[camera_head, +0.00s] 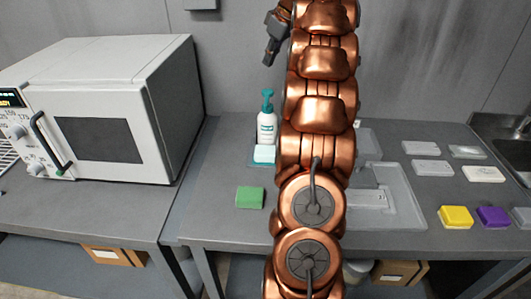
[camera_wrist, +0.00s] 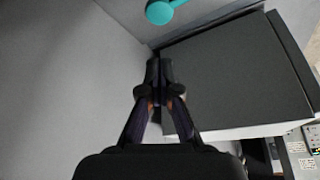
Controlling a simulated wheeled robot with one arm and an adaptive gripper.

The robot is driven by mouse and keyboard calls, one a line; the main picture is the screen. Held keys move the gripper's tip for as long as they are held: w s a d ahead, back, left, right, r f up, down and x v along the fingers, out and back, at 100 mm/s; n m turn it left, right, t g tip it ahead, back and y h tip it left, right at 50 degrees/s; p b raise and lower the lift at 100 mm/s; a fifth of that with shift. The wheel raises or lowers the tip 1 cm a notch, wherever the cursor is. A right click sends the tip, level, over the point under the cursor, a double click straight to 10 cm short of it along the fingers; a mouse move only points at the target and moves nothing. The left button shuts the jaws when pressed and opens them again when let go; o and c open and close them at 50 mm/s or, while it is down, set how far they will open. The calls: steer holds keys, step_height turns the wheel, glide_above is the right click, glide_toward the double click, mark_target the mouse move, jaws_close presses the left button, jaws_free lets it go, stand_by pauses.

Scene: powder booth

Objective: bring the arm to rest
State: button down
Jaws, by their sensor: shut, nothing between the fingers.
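My gripper (camera_head: 271,49) is at the top middle of the head view, high above the bench and in front of the grey wall. In the wrist view my gripper (camera_wrist: 158,70) has its dark fingers together, with nothing between them. My copper-coloured arm rises through the middle of the head view and hides part of the bench behind it.
A white oven (camera_head: 120,105) stands at the left; its grey top shows in the wrist view (camera_wrist: 235,75). The bench (camera_head: 215,215) holds a teal-pump bottle (camera_head: 267,128), a green block (camera_head: 250,197), a grey tray (camera_head: 408,205), yellow (camera_head: 456,216) and purple (camera_head: 493,217) blocks. A sink (camera_head: 515,150) is at right.

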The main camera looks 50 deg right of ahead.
stand_by(0.4)
steer(key=s+a+f+m+g, duration=0.1)
steer(key=s+a+f, duration=0.1)
steer(key=a, duration=0.8)
steer(key=s+a+f+g+y, duration=0.1)
steer(key=s+a+f, duration=0.15)
steer(key=a, duration=0.65)
steer(key=s+a+f+m+g, duration=0.1)
steer(key=a+f, duration=0.2)
steer(key=a, duration=0.7)
steer(key=s+a+f+g, duration=0.1)
steer(key=s+a+f, duration=0.3)
steer(key=s, duration=0.4)
steer(key=s+a+f+g+h, duration=0.1)
steer(key=s+a+f, duration=0.3)
steer(key=s, duration=0.4)
steer(key=s+a+f+g, duration=0.1)
steer(key=s+a+f, duration=0.3)
steer(key=s, duration=0.4)
steer(key=shift+a+f+h, duration=0.25)
steer(key=shift+f+h, duration=0.15)
steer(key=shift+f, duration=0.25)
steer(key=shift+d, duration=0.1)
